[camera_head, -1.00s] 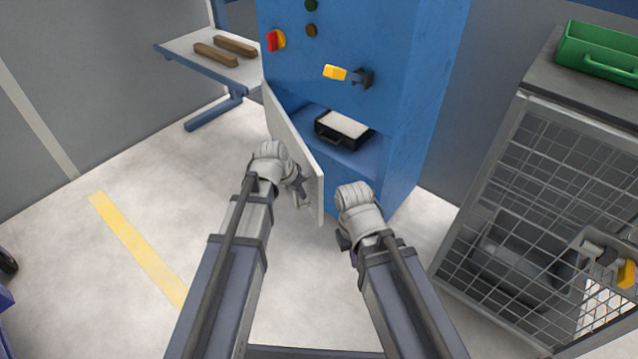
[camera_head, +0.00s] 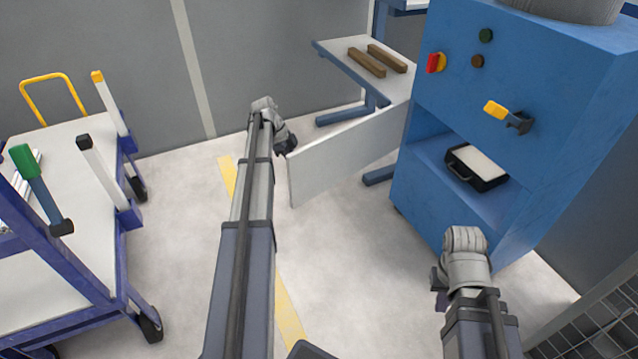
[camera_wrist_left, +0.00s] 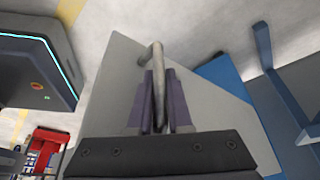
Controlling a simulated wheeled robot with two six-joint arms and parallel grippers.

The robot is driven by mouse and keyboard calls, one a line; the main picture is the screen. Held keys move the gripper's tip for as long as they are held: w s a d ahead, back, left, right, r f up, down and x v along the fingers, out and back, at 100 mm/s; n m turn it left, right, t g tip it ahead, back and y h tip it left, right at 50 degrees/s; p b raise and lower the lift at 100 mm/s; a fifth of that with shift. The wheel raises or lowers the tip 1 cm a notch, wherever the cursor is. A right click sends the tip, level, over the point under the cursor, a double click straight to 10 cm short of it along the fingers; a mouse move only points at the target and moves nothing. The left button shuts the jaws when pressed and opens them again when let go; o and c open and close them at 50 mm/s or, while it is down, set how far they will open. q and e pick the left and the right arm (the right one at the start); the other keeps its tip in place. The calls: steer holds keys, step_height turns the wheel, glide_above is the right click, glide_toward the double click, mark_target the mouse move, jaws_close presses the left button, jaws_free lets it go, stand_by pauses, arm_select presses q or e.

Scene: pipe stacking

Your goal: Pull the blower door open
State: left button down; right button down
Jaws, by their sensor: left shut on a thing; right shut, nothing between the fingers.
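The blower door (camera_head: 345,155) is a pale panel hinged at the left side of the blue blower cabinet (camera_head: 530,85). It stands swung wide open to the left. My left gripper (camera_head: 287,147) is at the door's free end. In the left wrist view my left gripper (camera_wrist_left: 160,98) has its purple fingers shut on the grey door handle (camera_wrist_left: 157,62). In the head view the handle is hidden behind the door and wrist. My right gripper (camera_head: 440,297) is shut and empty, below and in front of the cabinet, apart from it.
A black case (camera_head: 478,167) lies in the cabinet's open compartment. A bench (camera_head: 335,52) with two brown bars stands behind the door. A blue trolley (camera_head: 95,170) stands at the left. A wire-mesh cage (camera_head: 600,310) is at the lower right. Floor between the trolley and cabinet is clear.

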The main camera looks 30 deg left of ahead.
arm_select(q)
steer(key=w+a, duration=0.3)
steer(key=a, duration=0.3)
steer(key=shift+w, duration=0.25)
steer(key=c, duration=0.8)
jaws_free()
steer(key=shift+c, duration=0.2)
steer(key=shift+r, duration=0.1)
steer(key=w+p+v, duration=0.1)
steer(key=p+v, duration=0.6)
steer(key=shift+s+r, duration=0.3)
steer(key=shift+s, duration=0.2)
steer(key=shift+a, duration=0.1)
